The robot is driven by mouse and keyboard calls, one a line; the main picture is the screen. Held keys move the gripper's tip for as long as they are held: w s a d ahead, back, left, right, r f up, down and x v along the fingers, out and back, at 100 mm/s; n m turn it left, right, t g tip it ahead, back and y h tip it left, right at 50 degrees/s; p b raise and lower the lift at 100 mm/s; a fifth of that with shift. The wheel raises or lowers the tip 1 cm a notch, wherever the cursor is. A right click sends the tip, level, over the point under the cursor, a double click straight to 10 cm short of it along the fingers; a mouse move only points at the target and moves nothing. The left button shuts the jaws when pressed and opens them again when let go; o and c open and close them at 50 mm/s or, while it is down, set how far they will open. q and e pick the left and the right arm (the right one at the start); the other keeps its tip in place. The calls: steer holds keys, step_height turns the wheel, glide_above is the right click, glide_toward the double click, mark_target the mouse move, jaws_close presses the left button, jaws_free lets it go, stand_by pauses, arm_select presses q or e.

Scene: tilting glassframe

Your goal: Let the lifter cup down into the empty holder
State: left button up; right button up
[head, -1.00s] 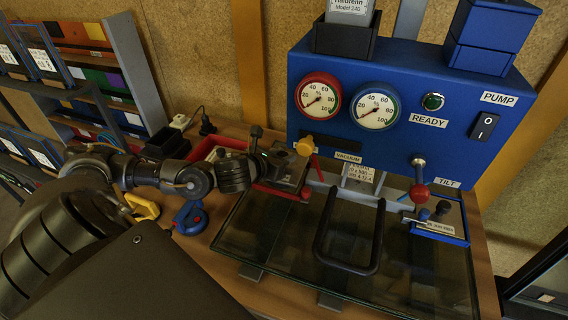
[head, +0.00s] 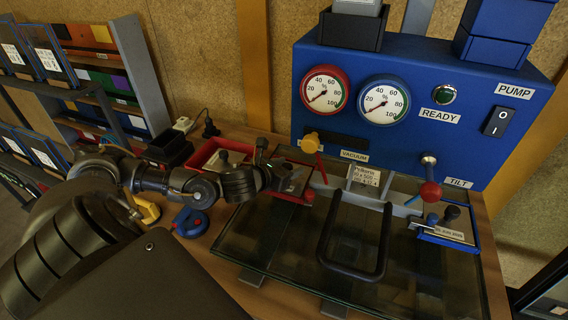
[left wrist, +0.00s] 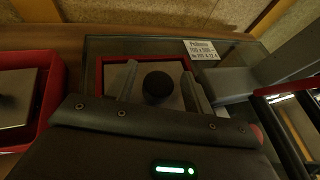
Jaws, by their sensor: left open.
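A black round knob (left wrist: 158,87) stands on a grey plate inside a red frame (left wrist: 146,62) in the left wrist view. I take this for the lifter cup in its red-edged holder; how fully it is seated is hidden. My left gripper (left wrist: 162,92) is open, with one finger on each side of the knob, and I cannot tell if they touch it. In the head view my left gripper (head: 275,176) is at the red-edged holder (head: 298,181), partly covering it. A blue-edged holder (head: 446,236) with a dark knob and a label sits at the right. My right gripper is not in view.
A glass pane (head: 280,235) with a black U-shaped handle (head: 327,245) lies in front of the blue pump panel (head: 420,120). A red tray (head: 208,153) and a blue round tool (head: 190,222) are left of the pane.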

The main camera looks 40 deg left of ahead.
arm_select(q)
steer(key=b+v, duration=0.2)
steer(key=v, duration=0.1)
steer(key=b+v, duration=0.1)
steer(key=v, duration=0.1)
steer(key=shift+s+f, duration=0.25)
steer(key=p+v, duration=0.6)
steer(key=p, duration=0.3)
steer(key=shift+s+r, duration=0.2)
steer(key=shift+r, duration=0.25)
steer(key=shift+w, duration=0.1)
